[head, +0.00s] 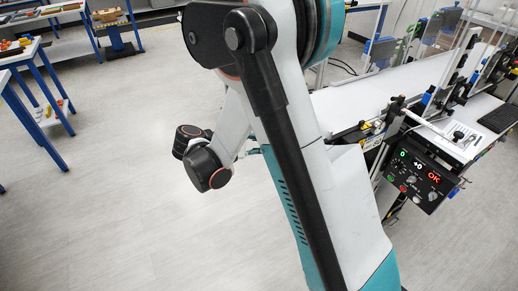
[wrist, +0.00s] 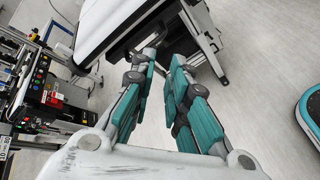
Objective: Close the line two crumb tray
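In the wrist view my gripper (wrist: 165,62) has two teal-padded fingers standing apart with a gap between them, and nothing shows held. Its tips point at the end of a white conveyor body (wrist: 115,22), close to a dark bracket or handle-like part (wrist: 128,45) under its edge. I cannot tell whether they touch. No crumb tray can be clearly made out; that dark part may belong to it. In the head view my arm hides the gripper and the near end of the white conveyor (head: 375,92).
A black control panel (head: 418,172) with lit green, white and red displays stands at the conveyor's near side; one display reads OK. Blue-legged tables (head: 30,52) with coloured parts stand at the far left. The grey floor (head: 110,170) at left is clear.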

